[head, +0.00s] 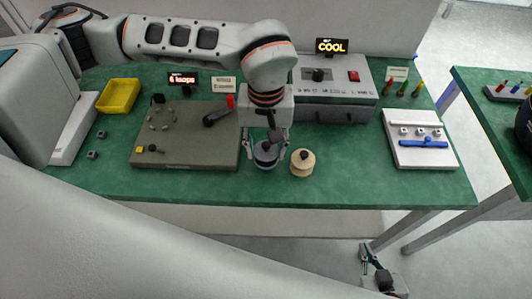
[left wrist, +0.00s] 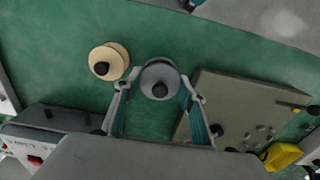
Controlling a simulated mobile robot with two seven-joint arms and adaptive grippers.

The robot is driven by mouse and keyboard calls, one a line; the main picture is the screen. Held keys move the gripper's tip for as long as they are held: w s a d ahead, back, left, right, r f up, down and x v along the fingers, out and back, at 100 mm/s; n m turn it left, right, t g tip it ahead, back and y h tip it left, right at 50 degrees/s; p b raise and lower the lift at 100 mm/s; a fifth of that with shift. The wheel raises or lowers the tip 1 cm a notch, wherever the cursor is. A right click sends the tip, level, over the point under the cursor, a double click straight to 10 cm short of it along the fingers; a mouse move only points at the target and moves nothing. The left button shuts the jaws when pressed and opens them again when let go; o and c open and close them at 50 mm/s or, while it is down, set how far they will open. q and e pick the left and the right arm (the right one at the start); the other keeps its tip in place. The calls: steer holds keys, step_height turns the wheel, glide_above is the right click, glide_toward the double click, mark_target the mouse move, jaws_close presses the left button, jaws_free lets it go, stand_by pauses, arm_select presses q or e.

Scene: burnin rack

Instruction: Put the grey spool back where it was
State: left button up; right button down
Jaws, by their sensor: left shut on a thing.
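The grey spool (head: 265,160) is between the fingertips of my left gripper (head: 266,150), in front of the right edge of the grey-brown board. It also shows in the left wrist view (left wrist: 160,82) with its dark knob facing the camera, the two fingers of the left gripper (left wrist: 160,92) closed on its sides. I cannot tell whether the spool touches the table. My right gripper (head: 376,270) hangs low, beyond the table's front edge; its finger gap is unclear.
A cream spool (head: 302,168) stands just right of the grey one. A control box with a COOL sign (head: 331,46) stands behind. A white tray (head: 410,158) lies right. The green table (head: 350,185) is clear between.

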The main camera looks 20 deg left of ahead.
mark_target(266, 156)
arm_select(q)
steer(key=shift+f, duration=1.4)
steer(key=shift+f, duration=0.1)
steer(key=o, duration=1.2)
steer(key=shift+f, duration=0.1)
step_height(266, 156, up, 12)
steer(key=shift+r, duration=0.2)
